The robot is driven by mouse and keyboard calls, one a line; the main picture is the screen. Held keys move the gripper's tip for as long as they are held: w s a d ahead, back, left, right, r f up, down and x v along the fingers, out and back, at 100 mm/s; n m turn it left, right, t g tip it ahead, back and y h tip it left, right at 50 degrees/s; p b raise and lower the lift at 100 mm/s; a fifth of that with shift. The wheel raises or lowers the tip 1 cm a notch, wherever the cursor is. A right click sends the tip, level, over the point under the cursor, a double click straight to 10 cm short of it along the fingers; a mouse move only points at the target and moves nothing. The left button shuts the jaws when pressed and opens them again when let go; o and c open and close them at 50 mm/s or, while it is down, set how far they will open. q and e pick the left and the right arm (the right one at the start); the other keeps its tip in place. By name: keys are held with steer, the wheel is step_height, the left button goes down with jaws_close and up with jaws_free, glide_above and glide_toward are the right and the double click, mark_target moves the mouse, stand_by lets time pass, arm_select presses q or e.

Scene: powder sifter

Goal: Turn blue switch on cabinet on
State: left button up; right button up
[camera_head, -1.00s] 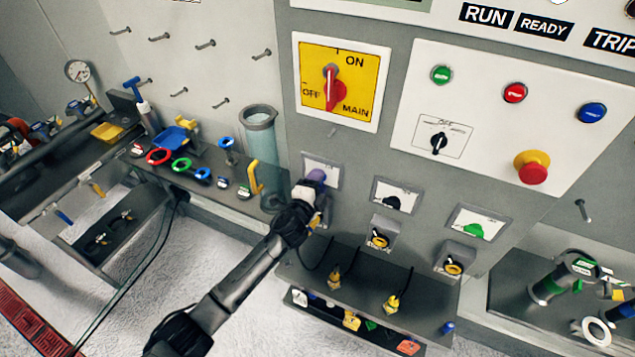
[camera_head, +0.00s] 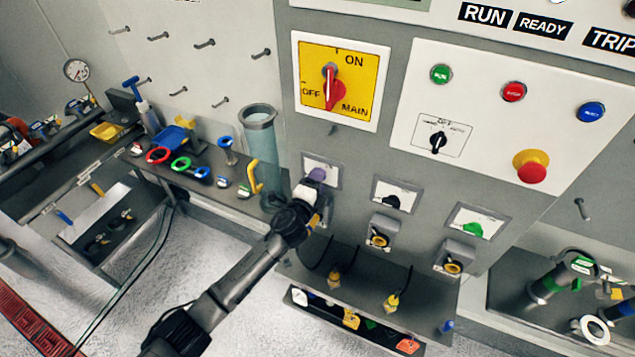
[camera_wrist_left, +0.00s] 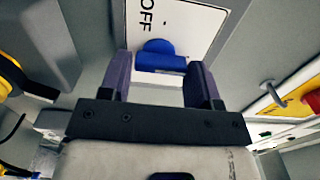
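The blue switch (camera_wrist_left: 160,56) is a rounded knob on a white plate with an OFF label, in the left wrist view. My left gripper (camera_wrist_left: 160,80) is open, with one purple finger at each side of the knob in that view. I cannot tell whether the fingers touch it. In the head view the left gripper (camera_head: 317,177) is at the leftmost small switch plate (camera_head: 333,172) on the grey cabinet. It hides the blue switch there. My right gripper is out of view.
A black switch (camera_head: 392,202) and a green switch (camera_head: 472,229) are to the right on the same cabinet. The yellow main switch panel (camera_head: 370,65) is above. A dark shelf (camera_head: 360,295) juts out below. A clear cylinder (camera_head: 259,150) stands to the left.

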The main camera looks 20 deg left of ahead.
arm_select(q)
steer(key=o, duration=0.3)
steer(key=shift+o, duration=0.2)
steer(key=shift+s, duration=0.1)
steer(key=s+a+b, duration=0.1)
steer(key=s, duration=1.2)
steer(key=shift+s, duration=0.3)
steer(key=shift+a, duration=0.1)
